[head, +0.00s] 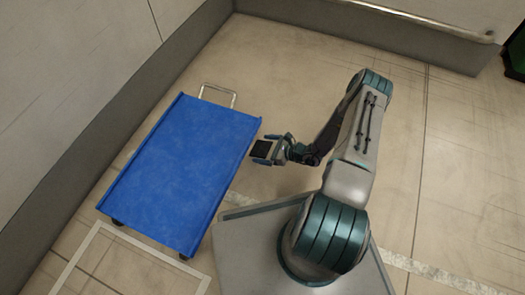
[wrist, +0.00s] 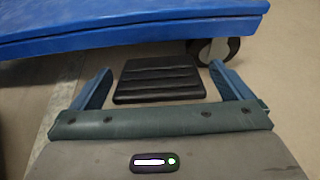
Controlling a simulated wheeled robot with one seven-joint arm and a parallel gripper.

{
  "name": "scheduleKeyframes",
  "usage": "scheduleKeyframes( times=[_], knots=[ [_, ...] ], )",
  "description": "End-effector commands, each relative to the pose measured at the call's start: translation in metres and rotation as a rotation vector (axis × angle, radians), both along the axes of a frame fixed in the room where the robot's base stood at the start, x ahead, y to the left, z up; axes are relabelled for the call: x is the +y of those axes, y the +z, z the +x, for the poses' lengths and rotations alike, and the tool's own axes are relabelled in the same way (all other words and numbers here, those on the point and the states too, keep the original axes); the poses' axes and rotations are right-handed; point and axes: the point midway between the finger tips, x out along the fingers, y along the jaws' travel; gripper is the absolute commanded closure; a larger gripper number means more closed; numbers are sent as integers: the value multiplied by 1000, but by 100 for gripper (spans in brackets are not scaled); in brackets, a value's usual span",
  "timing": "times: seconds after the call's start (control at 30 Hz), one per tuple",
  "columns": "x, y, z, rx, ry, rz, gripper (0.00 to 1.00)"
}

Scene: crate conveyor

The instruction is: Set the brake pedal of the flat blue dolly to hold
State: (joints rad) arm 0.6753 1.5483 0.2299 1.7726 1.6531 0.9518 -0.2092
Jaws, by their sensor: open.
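The flat blue dolly (head: 182,165) stands on the floor left of my arm in the head view. Its blue edge (wrist: 120,28) crosses the top of the wrist view, with a dark caster wheel (wrist: 213,50) under it. A black ribbed pad, which looks like the brake pedal (wrist: 158,80), sits just short of that edge; its link to the dolly is hidden. My gripper (wrist: 160,67) is open, one finger on each side of the pad, with small gaps. In the head view my gripper (head: 260,149) is beside the dolly's right edge. Whether the pedal is up or down I cannot tell.
A metal loop handle (head: 219,94) sticks out at the dolly's far end. A grey wall (head: 125,120) runs along the left, and a low wall with a rail (head: 420,15) along the back.

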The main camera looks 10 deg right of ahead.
Motion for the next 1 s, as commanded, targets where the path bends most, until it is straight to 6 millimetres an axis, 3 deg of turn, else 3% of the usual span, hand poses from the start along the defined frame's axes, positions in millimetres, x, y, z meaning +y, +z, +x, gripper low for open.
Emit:
scheduleKeyframes(
  times=[0.37, 0.6, 0.63, 1.0],
  knots=[
    [5, -2, 4, 0, 1, 0, 1],
    [5, -2, 4, -1, 0, -1, 64],
    [11, -2, 3, 1, 1, 2, 64],
    [-1, -8, 2, -56, -11, 79, 64]
  ],
)
